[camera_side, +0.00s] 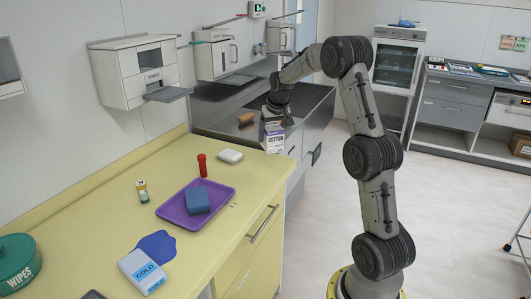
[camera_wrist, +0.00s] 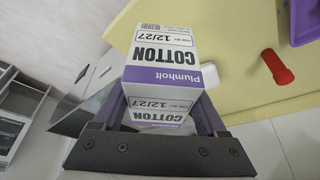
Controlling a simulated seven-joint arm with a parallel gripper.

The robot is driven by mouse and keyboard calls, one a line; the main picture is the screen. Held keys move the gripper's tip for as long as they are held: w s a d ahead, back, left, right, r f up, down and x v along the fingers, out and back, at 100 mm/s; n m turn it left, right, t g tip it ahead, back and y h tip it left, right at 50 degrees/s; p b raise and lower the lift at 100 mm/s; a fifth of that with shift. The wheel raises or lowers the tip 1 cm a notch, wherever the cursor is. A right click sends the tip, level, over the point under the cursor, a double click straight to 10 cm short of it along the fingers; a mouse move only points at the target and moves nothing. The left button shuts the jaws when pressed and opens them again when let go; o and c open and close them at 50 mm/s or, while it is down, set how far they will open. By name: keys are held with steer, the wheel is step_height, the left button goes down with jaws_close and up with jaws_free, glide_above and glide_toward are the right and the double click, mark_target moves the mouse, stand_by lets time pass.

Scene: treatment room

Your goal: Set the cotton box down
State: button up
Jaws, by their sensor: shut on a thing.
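The cotton box (camera_side: 274,140) is white with a purple band and the word COTTON. My gripper (camera_side: 276,116) is shut on it from above, and the box hangs roughly upright by the far right corner of the yellow counter (camera_side: 250,190). In the wrist view the cotton box (camera_wrist: 163,55) sits between the two fingers of my gripper (camera_wrist: 163,105), with its printed face toward the camera. The yellow counter (camera_wrist: 225,50) shows beyond it. I cannot tell whether the box's underside touches anything.
A purple tray (camera_side: 170,212) with a blue block, a small vial (camera_side: 142,191) and a cold pack (camera_side: 142,271) are nearer.

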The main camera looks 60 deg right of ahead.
steer(key=w+d+f, duration=0.1)
steer(key=f, duration=0.1)
steer(key=w+d+f, duration=0.2)
steer(key=f, duration=0.1)
steer(key=shift+w+d+f, duration=0.15)
steer(key=shift+w+f, duration=0.3)
steer(key=shift+f, duration=1.6)
steer(key=shift+f, duration=0.15)
steer(key=o, duration=1.3)
